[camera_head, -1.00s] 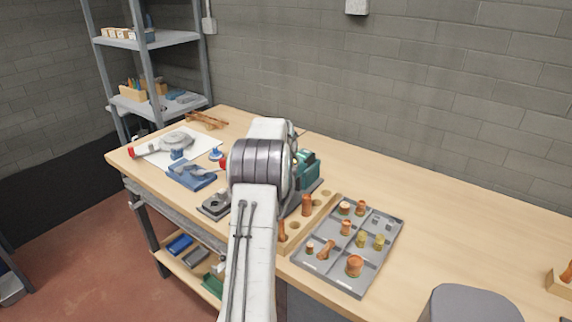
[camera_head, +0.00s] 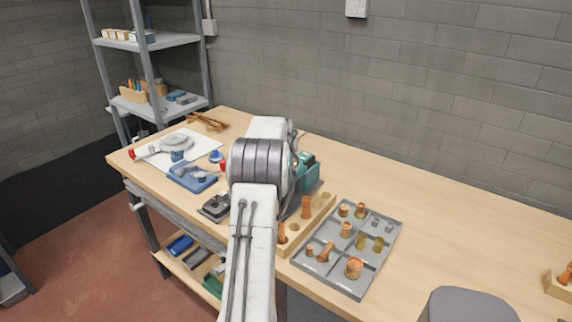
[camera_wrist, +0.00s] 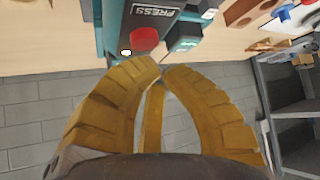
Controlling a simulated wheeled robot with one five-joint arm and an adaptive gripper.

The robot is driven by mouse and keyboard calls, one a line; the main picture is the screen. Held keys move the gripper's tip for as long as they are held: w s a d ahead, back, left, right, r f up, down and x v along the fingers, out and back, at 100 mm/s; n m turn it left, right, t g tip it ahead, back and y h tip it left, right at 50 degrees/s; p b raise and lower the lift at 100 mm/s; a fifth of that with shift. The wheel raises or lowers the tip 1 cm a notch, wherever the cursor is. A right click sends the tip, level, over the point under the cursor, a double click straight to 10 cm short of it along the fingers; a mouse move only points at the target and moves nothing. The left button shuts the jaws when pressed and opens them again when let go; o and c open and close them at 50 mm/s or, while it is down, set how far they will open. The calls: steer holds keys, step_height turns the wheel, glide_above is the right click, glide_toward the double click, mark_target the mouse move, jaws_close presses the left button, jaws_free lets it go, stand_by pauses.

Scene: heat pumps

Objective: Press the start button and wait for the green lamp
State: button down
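A teal machine (camera_head: 306,172) stands on the bench, partly hidden behind my arm in the head view. In the wrist view its teal housing (camera_wrist: 112,28) carries a dark panel marked PRESS and a round red button (camera_wrist: 145,38). A small pale round spot (camera_wrist: 125,53) sits beside the red button.
A grey compartment tray (camera_head: 333,283) with copper and brass fittings lies right of the machine, beside a wooden fitting block (camera_head: 293,238). A blue fixture (camera_head: 189,182) lies to the left. The bench top (camera_head: 440,215) at right is largely clear.

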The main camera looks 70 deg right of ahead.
steer(key=shift+r, duration=0.1)
steer(key=shift+r+p, duration=1.85)
steer(key=shift+r, duration=0.6)
